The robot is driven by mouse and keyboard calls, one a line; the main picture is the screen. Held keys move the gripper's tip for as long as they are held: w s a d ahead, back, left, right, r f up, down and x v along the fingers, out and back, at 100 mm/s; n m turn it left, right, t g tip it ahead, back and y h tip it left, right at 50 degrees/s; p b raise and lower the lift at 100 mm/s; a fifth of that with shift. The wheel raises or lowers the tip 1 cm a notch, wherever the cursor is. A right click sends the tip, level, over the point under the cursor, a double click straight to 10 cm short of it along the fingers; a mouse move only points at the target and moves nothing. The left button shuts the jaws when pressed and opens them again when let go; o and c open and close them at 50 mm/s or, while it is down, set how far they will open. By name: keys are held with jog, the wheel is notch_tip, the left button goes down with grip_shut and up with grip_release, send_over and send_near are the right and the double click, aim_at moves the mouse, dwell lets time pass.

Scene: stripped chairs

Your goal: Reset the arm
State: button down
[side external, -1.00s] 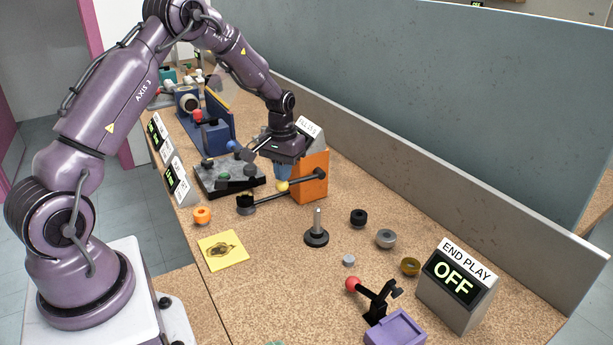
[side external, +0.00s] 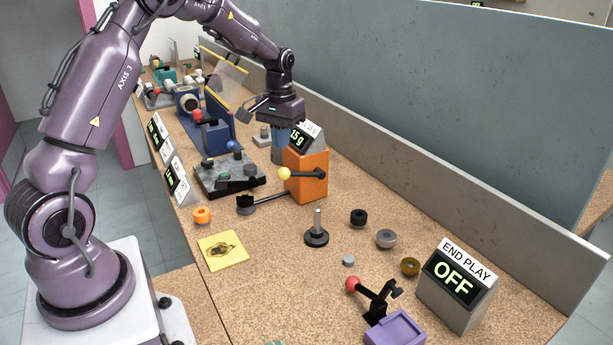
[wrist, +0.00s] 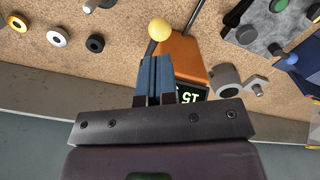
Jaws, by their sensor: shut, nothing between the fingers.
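My gripper (side external: 281,148) has blue fingers, closed together with nothing between them. It hangs just behind the orange box (side external: 308,178), apart from the yellow knob. The box carries a black lever ending in the yellow knob (side external: 284,174), and the lever lies about level. In the wrist view the closed fingers (wrist: 155,75) point toward the box (wrist: 182,55), with the yellow knob (wrist: 160,29) beyond their tips. The small display (side external: 297,141) behind the box reads about 15 g and is partly hidden by the gripper.
A dark fixture block (side external: 230,176) stands left of the box. A black post (side external: 317,232), several rings, a yellow card (side external: 223,250) and the END PLAY display (side external: 457,285), reading OFF, are nearer. A grey partition (side external: 430,175) runs along the right.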

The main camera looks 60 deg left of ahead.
jog(key=shift+f, duration=0.15)
jog(key=s+d+r+m+t, duration=0.2)
jog(key=s+d+r+m, duration=0.1)
jog(key=s+d+r, duration=0.4)
jog(key=s+d+r+m+t, duration=0.3)
jog(key=s+d+r, duration=0.5)
jog(key=s+d, duration=0.6)
jog(key=shift+s+r+t, duration=0.15)
jog(key=shift+s+t, duration=0.15)
